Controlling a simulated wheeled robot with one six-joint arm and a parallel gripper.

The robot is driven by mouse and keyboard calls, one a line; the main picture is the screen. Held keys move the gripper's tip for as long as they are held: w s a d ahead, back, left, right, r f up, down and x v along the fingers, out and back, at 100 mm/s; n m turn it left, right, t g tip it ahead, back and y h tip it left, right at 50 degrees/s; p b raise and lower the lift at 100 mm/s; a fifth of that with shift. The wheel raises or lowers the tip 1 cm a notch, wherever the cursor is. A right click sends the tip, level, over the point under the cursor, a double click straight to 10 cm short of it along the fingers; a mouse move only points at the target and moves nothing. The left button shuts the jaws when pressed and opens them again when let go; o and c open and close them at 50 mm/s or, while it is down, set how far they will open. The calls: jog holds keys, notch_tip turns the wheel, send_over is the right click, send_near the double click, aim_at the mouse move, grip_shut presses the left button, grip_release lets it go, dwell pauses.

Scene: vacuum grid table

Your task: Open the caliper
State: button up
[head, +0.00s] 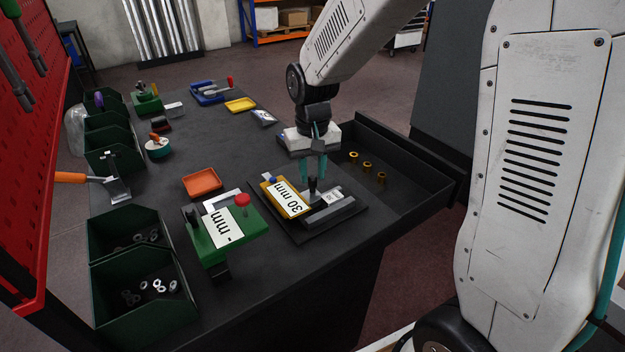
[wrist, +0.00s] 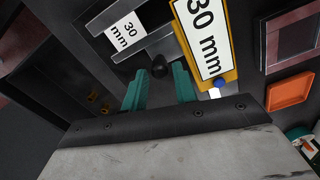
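The caliper lies on a dark square plate (head: 345,220) near the table's front. It has a yellow-framed display (head: 286,196) reading "30 mm", grey metal parts (head: 332,212) and an upright black knob (head: 312,186). The wrist view shows the display (wrist: 203,35), the knob (wrist: 159,68) and a small "30 mm" label (wrist: 124,31) by the grey bars. My gripper (head: 313,172) points down over the knob. Its teal fingers (wrist: 159,80) are apart, one on each side of the knob, with no visible contact. How far down they reach is hard to tell.
A green gauge (head: 222,235) with a "- mm" display and red knob (head: 242,199) stands left of the caliper. An orange tray (head: 201,182) lies behind it. A recessed black tray (head: 400,175) with brass rings is at right. Green bins (head: 143,290) line the left.

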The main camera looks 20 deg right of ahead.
jog(key=shift+f, duration=1.5)
grip_shut()
jog(key=shift+w+a, duration=0.15)
jog(key=shift+w, duration=0.7)
jog(key=shift+w+a, duration=0.15)
jog(key=shift+w, duration=0.7)
jog(key=shift+r, duration=0.1)
grip_release()
notch_tip(320, 180, up, 8)
jog(key=shift+f, duration=0.2)
